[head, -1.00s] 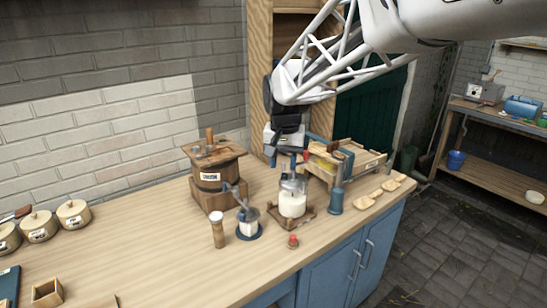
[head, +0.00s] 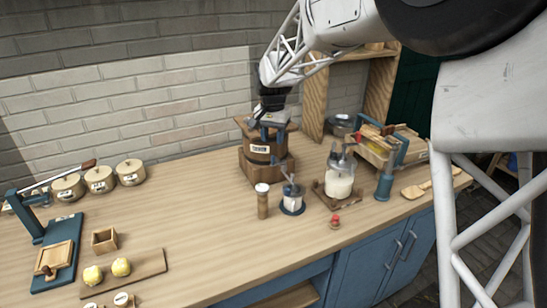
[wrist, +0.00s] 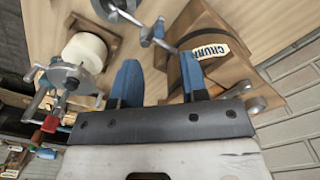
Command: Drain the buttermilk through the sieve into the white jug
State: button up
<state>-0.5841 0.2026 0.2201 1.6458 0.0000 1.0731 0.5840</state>
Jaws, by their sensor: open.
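The wooden churn (head: 270,168), with a label on its front, stands on a wooden block at the back of the counter; it also shows in the wrist view (wrist: 222,72). My gripper (head: 266,134) is over the churn's top, and hides much of it. In the wrist view, its blue fingers (wrist: 158,78) are apart with nothing held between them, one close beside the churn. A small white vessel (head: 292,202) with a metal crank stands on a round blue base in front of the churn; I cannot tell if it is the white jug. I cannot make out the sieve for sure.
A glass jar with white contents (head: 340,186) stands on a wooden base to the right. A pepper-mill-like shaker (head: 262,203), a blue cylinder (head: 383,186) and a wooden crate (head: 398,150) stand nearby. Lidded pots (head: 100,180) line the wall. The counter's middle left is clear.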

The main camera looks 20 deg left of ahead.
aim_at(273, 157)
jog(key=shift+f, duration=3.95)
jog(key=shift+c, duration=0.4)
grip_shut()
